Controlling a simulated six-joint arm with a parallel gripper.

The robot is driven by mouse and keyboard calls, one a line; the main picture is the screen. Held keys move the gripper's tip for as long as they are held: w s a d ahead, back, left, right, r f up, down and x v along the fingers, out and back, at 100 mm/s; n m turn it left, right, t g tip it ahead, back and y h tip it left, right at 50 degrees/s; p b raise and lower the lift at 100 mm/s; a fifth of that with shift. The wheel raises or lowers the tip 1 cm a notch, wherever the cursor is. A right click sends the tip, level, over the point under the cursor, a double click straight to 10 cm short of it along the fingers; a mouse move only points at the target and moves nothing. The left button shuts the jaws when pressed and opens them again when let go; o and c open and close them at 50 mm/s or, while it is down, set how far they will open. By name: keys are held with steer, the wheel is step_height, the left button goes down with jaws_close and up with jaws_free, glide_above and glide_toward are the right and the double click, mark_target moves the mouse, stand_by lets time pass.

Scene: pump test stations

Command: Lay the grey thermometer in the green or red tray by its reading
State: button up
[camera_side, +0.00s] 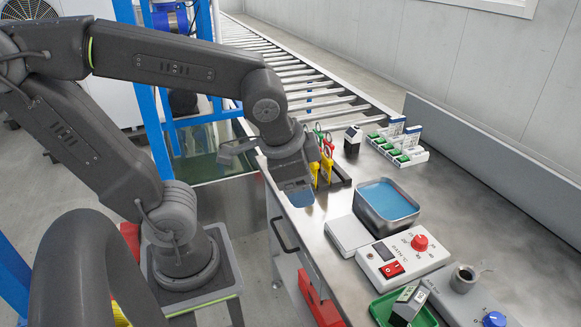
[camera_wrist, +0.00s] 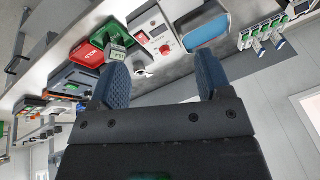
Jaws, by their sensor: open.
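A grey handheld device with a small display, which looks like the thermometer (camera_side: 408,303), sits tilted at the green tray (camera_side: 380,312) near the bottom edge of the side view. In the wrist view the grey thermometer (camera_wrist: 117,54) shows beside the left finger, over the edge of the green tray (camera_wrist: 112,27); its reading is too small to read surely. The red tray (camera_wrist: 85,56) lies beside the green one there. My gripper (camera_side: 297,188) is open and empty, above the bench's near edge, well away from the thermometer. Its fingers (camera_wrist: 162,82) are wide apart.
A water bath (camera_side: 387,204) and a control box with a red knob (camera_side: 392,256) stand on the bench. Yellow-handled tools (camera_side: 325,160) in a rack stand close behind my gripper. A dark device (camera_side: 353,138) and a white holder (camera_side: 398,147) are farther back.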

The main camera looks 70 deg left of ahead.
steer(key=n, duration=0.1)
steer(key=s+r+n+t+h, duration=0.1)
steer(key=r+n, duration=0.1)
steer(key=shift+s+a+r+n, duration=0.1)
steer(key=shift+s+r+n, duration=0.05)
steer(key=shift+s+n, duration=0.15)
steer(key=shift+w, duration=0.1)
stand_by(1.0)
